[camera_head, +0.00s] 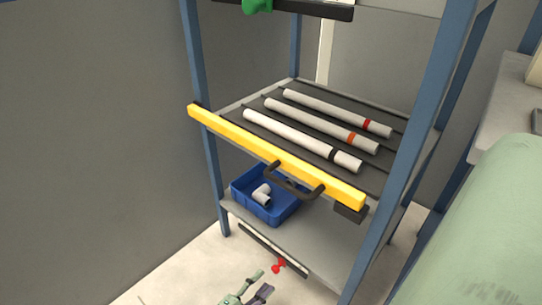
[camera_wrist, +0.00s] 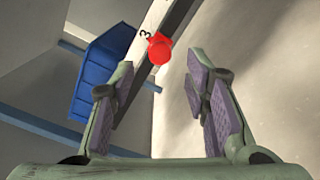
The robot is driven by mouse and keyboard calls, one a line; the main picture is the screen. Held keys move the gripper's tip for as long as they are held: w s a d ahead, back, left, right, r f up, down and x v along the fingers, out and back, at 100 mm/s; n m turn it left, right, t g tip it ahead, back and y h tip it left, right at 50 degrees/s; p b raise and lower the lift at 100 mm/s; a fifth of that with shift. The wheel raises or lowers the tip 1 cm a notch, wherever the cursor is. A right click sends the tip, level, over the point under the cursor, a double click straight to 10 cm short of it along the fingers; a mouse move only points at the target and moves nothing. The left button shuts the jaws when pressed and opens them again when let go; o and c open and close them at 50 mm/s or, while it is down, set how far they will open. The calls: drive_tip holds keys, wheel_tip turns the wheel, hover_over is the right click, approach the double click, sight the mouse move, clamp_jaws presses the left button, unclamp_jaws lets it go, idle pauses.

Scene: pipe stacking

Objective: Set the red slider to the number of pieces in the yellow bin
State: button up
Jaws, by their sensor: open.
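The red slider (camera_head: 278,266) sits on a dark rail with a white scale strip (camera_head: 262,244) along the front edge of the low shelf. In the wrist view the red slider (camera_wrist: 160,48) lies ahead of my fingertips, roughly between their lines, with a digit 3 beside it. My gripper (camera_head: 258,283) is open and empty, just in front of the slider and apart from it; its two padded fingers (camera_wrist: 160,90) show in the wrist view. No yellow bin is in view. A blue bin (camera_head: 262,214) holding white pipe elbows stands on the low shelf.
A yellow bar (camera_head: 280,155) with a dark handle (camera_head: 293,182) fronts the middle shelf, which carries three white pipes (camera_head: 315,140) with coloured bands. Another rail with a green slider (camera_head: 257,5) is on the top shelf. Blue posts (camera_head: 205,150) frame the rack.

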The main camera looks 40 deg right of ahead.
drive_tip(key=shift+s+a, duration=0.15)
drive_tip(key=shift+a, duration=1.2)
drive_tip(key=shift+s+a, duration=0.1)
drive_tip(key=shift+a, duration=1.25)
